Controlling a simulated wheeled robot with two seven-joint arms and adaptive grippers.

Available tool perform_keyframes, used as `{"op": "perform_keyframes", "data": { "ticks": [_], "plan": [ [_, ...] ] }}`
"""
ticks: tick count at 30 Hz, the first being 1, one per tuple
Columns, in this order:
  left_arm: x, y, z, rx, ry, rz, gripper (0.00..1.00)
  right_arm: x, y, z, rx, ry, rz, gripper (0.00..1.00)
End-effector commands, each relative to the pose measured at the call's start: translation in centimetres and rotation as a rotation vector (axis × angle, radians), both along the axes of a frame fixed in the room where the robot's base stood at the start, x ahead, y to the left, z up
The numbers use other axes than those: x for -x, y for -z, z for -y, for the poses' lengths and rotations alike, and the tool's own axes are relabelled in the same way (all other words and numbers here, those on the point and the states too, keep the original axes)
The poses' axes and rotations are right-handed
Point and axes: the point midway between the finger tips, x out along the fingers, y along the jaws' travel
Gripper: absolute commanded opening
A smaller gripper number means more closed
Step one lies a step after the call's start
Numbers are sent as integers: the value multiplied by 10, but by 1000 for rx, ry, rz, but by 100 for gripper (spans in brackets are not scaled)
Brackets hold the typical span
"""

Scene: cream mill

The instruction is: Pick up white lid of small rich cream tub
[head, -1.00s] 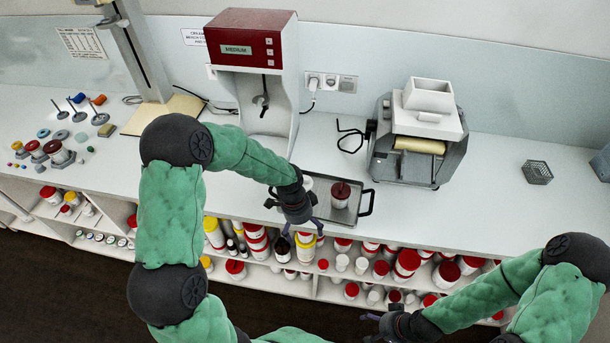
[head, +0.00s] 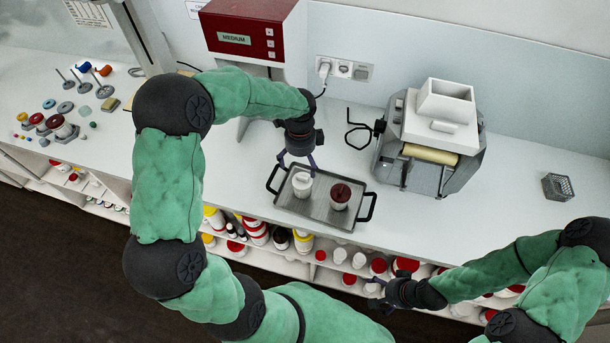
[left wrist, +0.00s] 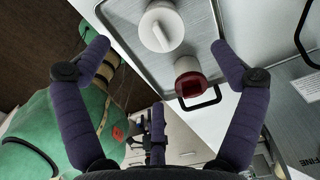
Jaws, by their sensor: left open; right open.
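A small white tub with a white lid (head: 302,182) stands on a grey metal tray (head: 318,215). In the left wrist view, the round white lid (left wrist: 160,27) has a raised bar across it. Beside it on the tray is a white tub with a dark red lid (head: 340,195), which also shows in the left wrist view (left wrist: 190,82). My left gripper (head: 298,165) is open and empty, just behind and above the white-lidded tub in the head view; I cannot tell if it touches it. My right gripper (head: 374,292) is open, low in front of the shelves.
A red-topped machine labelled MEDIUM (head: 250,30) stands behind my left arm. A grey roller mill (head: 432,130) is right of the tray, and a wire basket (head: 558,187) is farther right. Several tubs fill the shelf below. The counter right of the mill is mostly clear.

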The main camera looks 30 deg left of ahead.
Motion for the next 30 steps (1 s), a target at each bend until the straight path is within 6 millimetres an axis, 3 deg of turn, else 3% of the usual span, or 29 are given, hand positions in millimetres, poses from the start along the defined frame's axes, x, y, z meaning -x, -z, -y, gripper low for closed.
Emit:
{"op": "perform_keyframes", "data": {
  "ticks": [4,14,24,30],
  "plan": [
    [0,24,1,0,1,-2,94,0,2,0,0,0,0,88],
    [0,43,2,1,-1,-1,94,0,3,0,0,0,1,88],
    [-1,85,4,1,-1,-1,94,0,5,0,0,0,1,88],
    [-1,87,4,1,-1,1,94,0,5,0,0,0,1,88]
  ]
}}
